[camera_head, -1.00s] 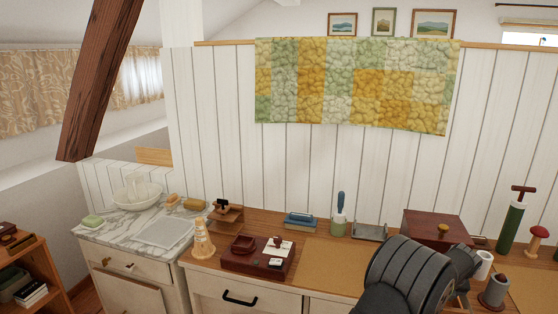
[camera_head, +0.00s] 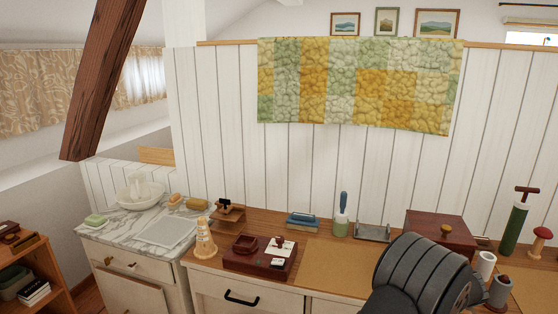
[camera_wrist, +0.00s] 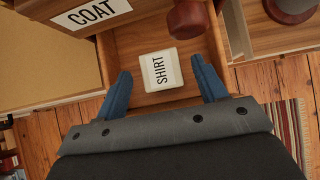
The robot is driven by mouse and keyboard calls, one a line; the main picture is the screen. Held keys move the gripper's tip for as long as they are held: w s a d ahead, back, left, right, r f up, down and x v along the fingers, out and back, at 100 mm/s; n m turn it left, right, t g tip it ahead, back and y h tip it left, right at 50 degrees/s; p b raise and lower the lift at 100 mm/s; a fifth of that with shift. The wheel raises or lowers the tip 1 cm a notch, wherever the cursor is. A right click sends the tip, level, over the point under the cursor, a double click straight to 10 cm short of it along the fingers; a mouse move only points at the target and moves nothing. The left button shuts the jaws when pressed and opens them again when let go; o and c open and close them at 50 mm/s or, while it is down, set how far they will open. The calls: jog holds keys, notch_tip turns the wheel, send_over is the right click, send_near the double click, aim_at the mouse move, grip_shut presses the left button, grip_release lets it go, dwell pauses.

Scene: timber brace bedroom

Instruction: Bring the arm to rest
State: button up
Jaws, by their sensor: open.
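My gripper (camera_wrist: 161,66) shows in the wrist view with its two blue fingers spread apart and nothing held between them. Beyond the fingers is an open wooden drawer or tray (camera_wrist: 126,45). In it lies a pale block labelled SHIRT (camera_wrist: 160,71), seen between the fingers but apart from them as far as I can tell. In the head view my dark arm rises at the bottom right, in front of the desk (camera_head: 330,262). My gripper is out of sight there.
A box labelled COAT (camera_wrist: 75,14) and a dark red knob (camera_wrist: 187,17) are close by in the wrist view. On the desk stand a dark red stamp box (camera_head: 240,263), a brown chest (camera_head: 432,229) and a green cylinder (camera_head: 514,228). A marble-topped cabinet (camera_head: 118,232) is at left.

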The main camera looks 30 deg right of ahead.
notch_tip(320, 180, up, 5)
jog(key=s+a, duration=0.2)
jog(key=s+a+r+g+y, duration=0.1)
jog(key=s+a+g+y, duration=0.1)
jog(key=s+a, duration=1.1)
jog(key=shift+s+a+r+n+y, duration=0.2)
jog(key=shift+a+r+n+y, duration=0.05)
jog(key=shift+a+n+y, duration=0.1)
